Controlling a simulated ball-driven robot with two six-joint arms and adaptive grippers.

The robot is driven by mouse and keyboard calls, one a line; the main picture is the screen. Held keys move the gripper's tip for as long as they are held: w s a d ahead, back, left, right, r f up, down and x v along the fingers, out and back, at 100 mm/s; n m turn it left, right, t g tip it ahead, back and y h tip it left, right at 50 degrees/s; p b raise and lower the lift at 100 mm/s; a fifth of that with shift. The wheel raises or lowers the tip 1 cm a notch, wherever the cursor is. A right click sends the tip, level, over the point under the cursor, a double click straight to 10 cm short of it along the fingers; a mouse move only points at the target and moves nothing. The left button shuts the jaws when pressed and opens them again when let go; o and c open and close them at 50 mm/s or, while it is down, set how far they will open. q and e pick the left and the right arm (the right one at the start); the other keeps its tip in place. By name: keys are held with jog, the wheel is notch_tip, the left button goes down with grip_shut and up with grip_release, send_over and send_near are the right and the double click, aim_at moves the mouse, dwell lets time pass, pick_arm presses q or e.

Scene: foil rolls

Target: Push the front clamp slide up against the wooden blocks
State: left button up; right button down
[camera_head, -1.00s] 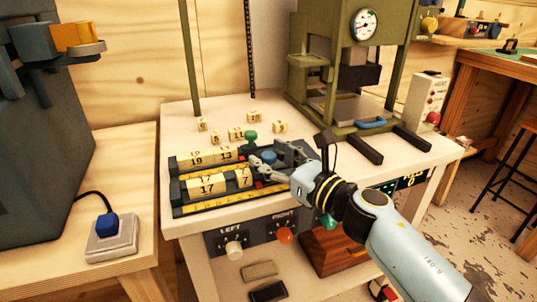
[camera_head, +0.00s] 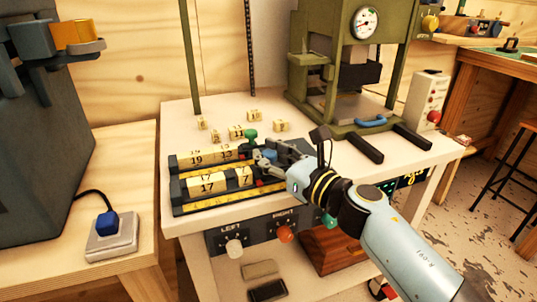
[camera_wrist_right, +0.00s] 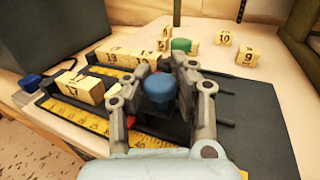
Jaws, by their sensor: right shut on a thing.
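The front clamp slide shows by its blue knob (camera_head: 269,155), which is also in the wrist view (camera_wrist_right: 158,88). My right gripper (camera_head: 263,161) is shut on this knob, with one finger on each side. Pale wooden blocks marked 17 (camera_head: 208,186) and 7 (camera_head: 244,177) lie in the front channel, left of the gripper. The gripper hides part of the slide, so I cannot tell whether it touches the blocks. The rear row holds blocks marked 19 and 13 (camera_head: 213,157), with a green knob (camera_head: 250,136) at its right. My left gripper is out of view.
Several loose numbered blocks (camera_head: 237,132) lie behind the fixture on the white table (camera_head: 175,115). A green press (camera_head: 345,85) stands at the back right. A yellow ruler (camera_head: 205,202) runs along the fixture's front. A control panel with knobs (camera_head: 285,233) is below.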

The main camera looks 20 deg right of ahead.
aim_at(251, 170)
jog(key=shift+f, duration=0.1)
jog(key=a, duration=0.4)
jog(key=shift+s+a+f, duration=0.1)
jog(key=c, duration=1.6)
grip_release()
jog(key=o, duration=0.5)
jog(key=shift+s, duration=0.25)
jog(key=shift+o, duration=0.4)
jog(key=shift+w, duration=0.15)
